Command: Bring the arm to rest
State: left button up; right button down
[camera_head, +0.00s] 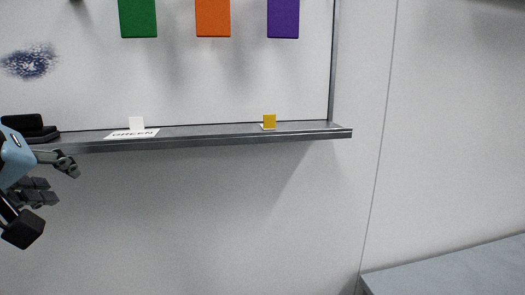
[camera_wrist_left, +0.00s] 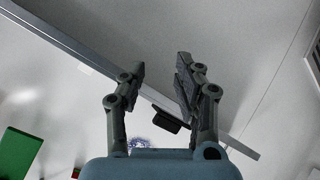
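My left gripper (camera_head: 62,182) is at the left edge of the head view, just below the ledge of the whiteboard. Its blue body is partly cut off by the picture edge. In the left wrist view its two grey fingers (camera_wrist_left: 160,80) stand apart with nothing between the tips. A black eraser-like block (camera_head: 22,122) lies on the left end of the ledge, close to the gripper; a dark block also shows behind the fingers in the left wrist view (camera_wrist_left: 165,118). My right gripper is in neither view.
A metal ledge (camera_head: 215,136) runs under the whiteboard (camera_head: 180,85). Green (camera_head: 137,18), orange (camera_head: 212,18) and purple (camera_head: 283,18) panels hang above. A blue smudge (camera_head: 29,62) marks the board. A grey surface (camera_head: 450,272) is lower right.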

pick_arm(q)
jog(key=s+d+f+m+g+h, duration=0.15)
jog(key=s+f+m+g, duration=0.3)
jog(key=s+f, duration=0.7)
jog(key=s+d+f+m+g, duration=0.25)
jog(key=s+f+m, duration=0.35)
jog(key=s+f, duration=0.5)
notch_tip(320, 180, down, 36)
jog(key=s+a+g+b, duration=0.2)
jog(key=a+b, duration=0.1)
jog(key=b, duration=0.5)
jog(key=s+f+g+b, duration=0.1)
jog(key=s+f+b, duration=0.5)
jog(key=s+f, duration=1.1)
notch_tip(320, 180, down, 2)
jog(key=shift+s+a+f, duration=0.1)
jog(key=shift+s+a, duration=0.05)
jog(key=shift+a, duration=0.15)
jog(key=shift+n, duration=0.25)
